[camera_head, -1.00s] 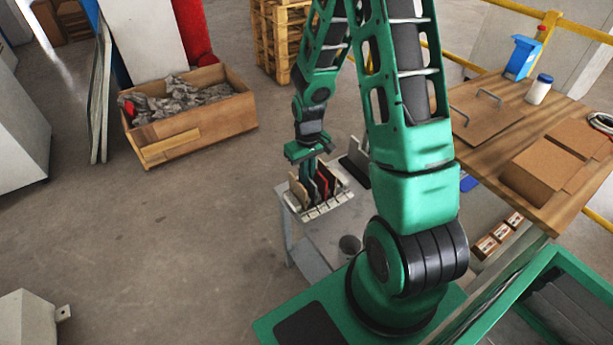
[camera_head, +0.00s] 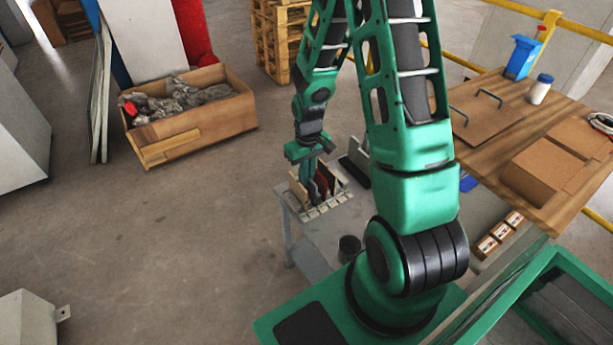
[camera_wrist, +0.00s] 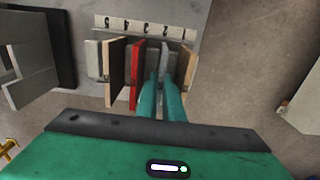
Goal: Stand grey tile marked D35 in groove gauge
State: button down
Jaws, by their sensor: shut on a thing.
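The groove gauge (camera_head: 322,209) is a pale rack on the grey stand, with several tiles upright in it. In the wrist view its number strip (camera_wrist: 146,27) reads 1 to 5 from right to left, upside down. My gripper (camera_wrist: 162,82) is shut on a thin grey tile (camera_wrist: 164,58), standing upright near number 2. Its marking cannot be read, and its lower edge is hidden, so I cannot tell how deep it sits. A tan tile (camera_wrist: 188,62) stands to its right. A red tile (camera_wrist: 137,72) and another tan tile (camera_wrist: 115,70) stand to its left.
A dark holder with grey plates (camera_wrist: 40,75) stands beside the gauge. A dark cup (camera_head: 349,246) is on the stand's near part. A wooden bench (camera_head: 485,125) is at the right, and a wooden crate (camera_head: 190,130) is on the floor at left.

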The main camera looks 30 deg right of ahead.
jog(key=shift+r, duration=0.1)
notch_tip(320, 180, up, 11)
dwell(1.8)
jog(key=shift+a, duration=0.15)
